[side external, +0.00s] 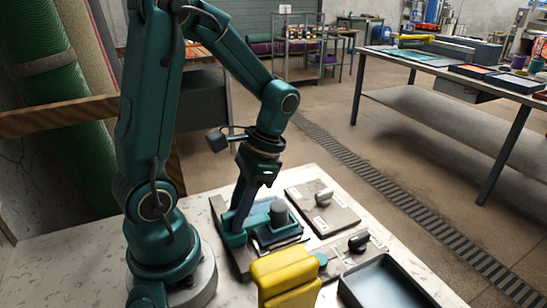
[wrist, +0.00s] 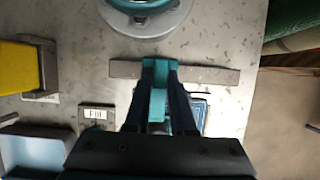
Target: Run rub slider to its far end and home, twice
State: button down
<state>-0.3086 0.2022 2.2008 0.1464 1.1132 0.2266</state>
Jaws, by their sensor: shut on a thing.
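The rub slider is a grey fixture on the pale speckled bench, with a dark pad block (side external: 277,236) and a teal part low at its left side. My gripper (side external: 238,222) reaches down to this teal part from above. In the wrist view my gripper's two dark fingers (wrist: 160,80) are closed around a teal upright piece (wrist: 158,103), the slider's grip. A grey bar (wrist: 215,75) of the fixture runs crosswise behind the fingertips. A blue-edged panel (wrist: 201,108) shows just right of the fingers. The fingers and wrist hide much of the slider and its track.
A plate with a pale knob (side external: 323,198) and one with a black knob (side external: 358,242) sit to the right. A yellow block (side external: 287,277) and a blue-grey tray (side external: 388,283) stand in front. Rolled rugs (side external: 60,140) stand behind at the left.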

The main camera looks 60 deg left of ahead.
aim_at(250, 223)
jog(key=c, duration=0.8)
grip_release()
jog(key=shift+d, duration=0.25)
jog(key=shift+o, duration=0.2)
jog(key=shift+v, duration=2.6)
jog(key=shift+w, duration=0.1)
